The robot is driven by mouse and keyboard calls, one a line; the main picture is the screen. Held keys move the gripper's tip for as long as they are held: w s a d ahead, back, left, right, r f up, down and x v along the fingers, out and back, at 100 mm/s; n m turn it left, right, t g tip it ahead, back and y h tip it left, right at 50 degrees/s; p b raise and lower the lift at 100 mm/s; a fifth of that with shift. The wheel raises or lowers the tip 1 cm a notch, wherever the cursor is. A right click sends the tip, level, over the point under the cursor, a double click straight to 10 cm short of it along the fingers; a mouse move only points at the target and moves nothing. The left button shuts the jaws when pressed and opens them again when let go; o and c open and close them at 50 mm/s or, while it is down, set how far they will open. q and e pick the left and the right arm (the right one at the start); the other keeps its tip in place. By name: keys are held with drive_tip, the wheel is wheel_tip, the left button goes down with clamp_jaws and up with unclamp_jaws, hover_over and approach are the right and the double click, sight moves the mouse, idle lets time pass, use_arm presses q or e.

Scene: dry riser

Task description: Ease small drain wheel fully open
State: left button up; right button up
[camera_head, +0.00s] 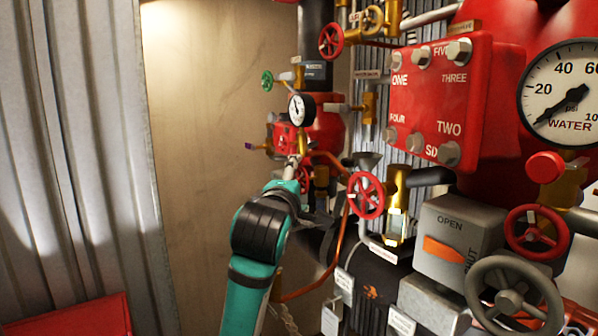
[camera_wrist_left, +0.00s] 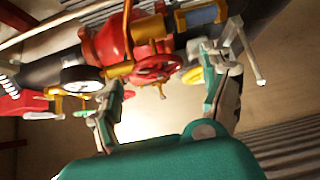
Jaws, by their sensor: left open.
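A small red handwheel (camera_wrist_left: 158,68) shows in the left wrist view, between and beyond the fingers of my left gripper (camera_wrist_left: 163,70). The fingers are open and spread on either side of it. I cannot tell whether they touch it. In the head view my left gripper (camera_head: 292,168) reaches up to the lower part of the far valve group. A small red wheel (camera_head: 304,179) shows there just right of the gripper, partly hidden; it is likely the same wheel. No label naming the drain is readable. My right gripper is out of view.
Another red wheel (camera_head: 366,195) stands close to the right of my left arm, beside a copper pipe (camera_head: 340,240). A pressure gauge (camera_head: 301,110) and a green wheel (camera_head: 267,81) are above. A grey wheel (camera_head: 513,298) is at lower right. The plain wall at left is clear.

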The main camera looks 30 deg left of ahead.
use_arm(q)
drive_tip(key=p+x, duration=0.1)
drive_tip(key=x, duration=0.2)
drive_tip(key=shift+a, duration=0.15)
drive_tip(key=c, duration=0.9)
drive_tip(key=shift+c, duration=1.4)
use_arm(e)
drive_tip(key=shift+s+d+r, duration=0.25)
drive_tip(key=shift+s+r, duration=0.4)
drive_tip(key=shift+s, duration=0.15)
